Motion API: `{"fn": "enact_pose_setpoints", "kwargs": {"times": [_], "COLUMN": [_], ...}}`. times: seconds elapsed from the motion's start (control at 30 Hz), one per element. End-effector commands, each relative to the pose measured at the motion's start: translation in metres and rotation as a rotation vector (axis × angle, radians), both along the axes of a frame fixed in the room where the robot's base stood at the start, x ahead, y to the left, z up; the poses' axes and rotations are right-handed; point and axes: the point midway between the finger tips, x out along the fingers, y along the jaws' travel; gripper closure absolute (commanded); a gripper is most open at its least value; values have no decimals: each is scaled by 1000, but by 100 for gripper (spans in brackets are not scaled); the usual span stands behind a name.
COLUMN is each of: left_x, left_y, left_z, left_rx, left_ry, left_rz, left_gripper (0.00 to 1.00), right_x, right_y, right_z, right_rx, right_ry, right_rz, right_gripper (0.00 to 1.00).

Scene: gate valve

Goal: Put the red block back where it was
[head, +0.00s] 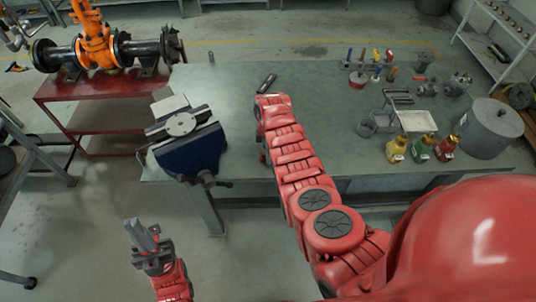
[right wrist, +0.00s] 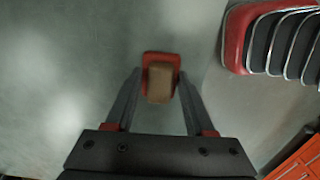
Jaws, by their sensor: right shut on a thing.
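In the right wrist view my right gripper (right wrist: 160,86) has its two dark fingers closed in on the red block (right wrist: 160,58). The block shows a red top end and sides, with a tan face toward the camera. It sits between the fingertips over a blurred grey-green surface; whether it touches that surface I cannot tell. In the head view my red right arm reaches over the workbench (head: 330,95) and hides the block and most of its gripper. My left gripper (head: 143,236) is low at the left, clear of the bench, and its finger gap is unclear.
A blue vise (head: 190,150) stands at the bench's left edge. The bench's back middle is clear.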

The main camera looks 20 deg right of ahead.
Motion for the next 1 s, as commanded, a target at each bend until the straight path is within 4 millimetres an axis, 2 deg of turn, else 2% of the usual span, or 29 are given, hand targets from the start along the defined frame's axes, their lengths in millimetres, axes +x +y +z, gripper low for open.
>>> {"fn": "enact_pose_setpoints", "kwargs": {"times": [0.27,0.67,0.7,0.87,1.0], "left_x": [0,0,0,0,0], "left_y": [0,0,0,0,0], "left_z": [-2,-5,-6,-4,-4], "left_rx": [0,0,0,0,0], "left_ry": [0,0,0,0,0], "left_rz": [0,0,0,0,0], "left_gripper": [100,100,100,100,100], "right_x": [0,0,1,0,1], "right_y": [1,0,0,0,0], "right_z": [-17,-22,-22,-20,-20], "right_rx": [1,-1,-1,-1,-1], "right_ry": [-1,-2,-2,-2,-2], "right_rz": [1,0,0,0,0], "right_gripper": [100,100,44,16,16]}}
